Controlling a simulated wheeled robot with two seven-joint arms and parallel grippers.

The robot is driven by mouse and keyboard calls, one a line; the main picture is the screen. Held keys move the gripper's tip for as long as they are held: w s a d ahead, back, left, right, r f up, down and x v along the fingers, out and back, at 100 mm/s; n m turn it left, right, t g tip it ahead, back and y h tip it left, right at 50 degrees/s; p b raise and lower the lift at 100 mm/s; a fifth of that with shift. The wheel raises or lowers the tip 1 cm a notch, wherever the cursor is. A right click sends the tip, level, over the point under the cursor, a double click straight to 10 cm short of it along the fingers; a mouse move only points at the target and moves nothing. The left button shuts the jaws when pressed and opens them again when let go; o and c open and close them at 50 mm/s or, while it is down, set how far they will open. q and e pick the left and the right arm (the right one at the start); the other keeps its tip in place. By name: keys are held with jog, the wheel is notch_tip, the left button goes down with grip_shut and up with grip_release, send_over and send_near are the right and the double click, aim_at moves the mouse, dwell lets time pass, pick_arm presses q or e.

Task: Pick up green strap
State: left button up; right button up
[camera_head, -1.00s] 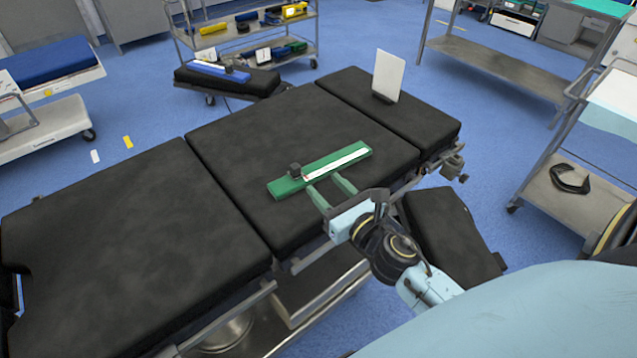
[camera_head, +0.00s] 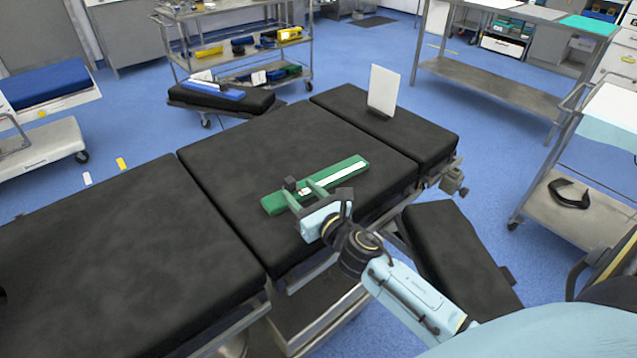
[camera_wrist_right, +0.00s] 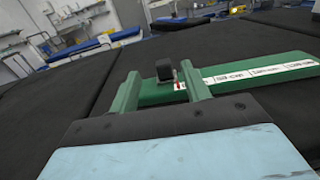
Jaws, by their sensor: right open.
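The green strap (camera_head: 345,171) is a flat green bar with a white label strip and a small dark block near its left end. It lies on the black operating table's middle section. In the right wrist view the strap (camera_wrist_right: 240,80) runs across, just beyond my fingertips. My right gripper (camera_head: 298,190) is open, its two green fingers reaching over the strap's left part near the dark block. In the wrist view the gripper's fingers (camera_wrist_right: 157,88) stand either side of the block. I cannot tell if they touch the strap. My left gripper is not in view.
The black operating table (camera_head: 90,240) has free room left of the strap. A white upright card (camera_head: 384,90) stands on its far right section. A blue-topped strap (camera_head: 212,90) lies on a black pad behind. A metal cart (camera_head: 235,50) with yellow items stands farther back.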

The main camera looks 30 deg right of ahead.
aim_at(292, 182)
jog(key=shift+w, duration=0.5)
jog(key=w, duration=0.4)
jog(key=shift+f+b, duration=0.2)
jog(key=shift+b, duration=0.2)
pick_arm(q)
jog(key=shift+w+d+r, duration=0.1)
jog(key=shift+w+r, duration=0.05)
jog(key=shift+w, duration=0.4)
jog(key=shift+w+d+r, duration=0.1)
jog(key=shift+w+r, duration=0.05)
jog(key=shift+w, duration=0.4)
pick_arm(e)
jog(key=c, duration=1)
grip_shut()
jog(key=shift+r, duration=0.15)
